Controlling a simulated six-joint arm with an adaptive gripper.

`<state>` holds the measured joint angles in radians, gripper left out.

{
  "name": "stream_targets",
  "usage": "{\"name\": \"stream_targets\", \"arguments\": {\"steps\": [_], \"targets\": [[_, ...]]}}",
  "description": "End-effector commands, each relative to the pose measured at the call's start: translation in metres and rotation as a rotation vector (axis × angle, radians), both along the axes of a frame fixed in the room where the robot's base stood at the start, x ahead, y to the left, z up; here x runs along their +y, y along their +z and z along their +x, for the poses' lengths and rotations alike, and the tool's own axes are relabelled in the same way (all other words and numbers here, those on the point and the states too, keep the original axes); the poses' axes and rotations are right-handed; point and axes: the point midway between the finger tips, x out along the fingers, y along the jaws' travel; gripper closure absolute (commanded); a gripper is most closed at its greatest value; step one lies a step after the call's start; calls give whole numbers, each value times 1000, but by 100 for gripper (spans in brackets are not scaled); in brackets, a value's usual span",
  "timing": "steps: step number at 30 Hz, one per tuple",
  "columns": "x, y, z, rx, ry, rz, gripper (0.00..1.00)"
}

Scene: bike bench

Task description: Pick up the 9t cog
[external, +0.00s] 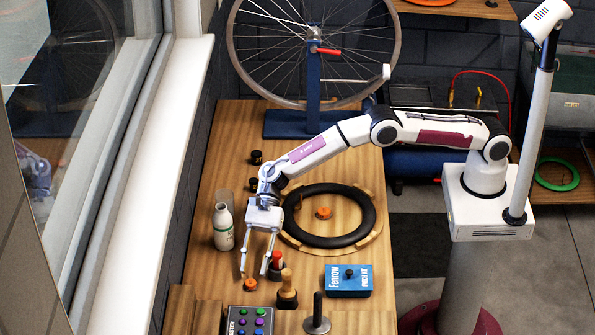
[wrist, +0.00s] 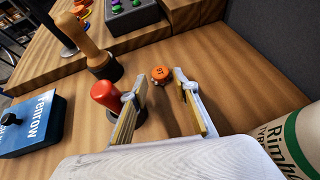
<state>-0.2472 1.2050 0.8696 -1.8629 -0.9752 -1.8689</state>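A small orange cog (external: 250,285) lies on the wooden bench near the front left. In the wrist view the orange cog (wrist: 160,74) shows dark marking on its top, too small to read for certain. My gripper (external: 253,273) points down at the bench, just behind and above this cog. In the wrist view my gripper (wrist: 157,90) is open, with nothing between its fingers, and the cog appears beyond the gap between the fingertips. Another orange piece (external: 323,213) lies inside the black tyre ring; its marking is not readable.
A red-topped tool (external: 277,259) stands close beside my gripper, with a wooden-handled tool (external: 288,287) near it. A white bottle (external: 223,228) stands left. A blue box (external: 348,280), a dark box with coloured knobs (external: 250,319) and a black tyre (external: 372,215) are around.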

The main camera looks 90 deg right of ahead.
Motion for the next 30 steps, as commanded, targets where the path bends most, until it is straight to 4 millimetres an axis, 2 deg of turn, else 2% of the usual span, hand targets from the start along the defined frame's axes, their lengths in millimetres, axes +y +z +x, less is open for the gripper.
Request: {"name": "stream_targets", "arguments": {"steps": [3, 13, 30], "targets": [[11, -7, 1, 0, 1, 0, 70], [30, -17, 5, 0, 1, -1, 70], [33, -18, 6, -1, 0, 0, 70]]}}
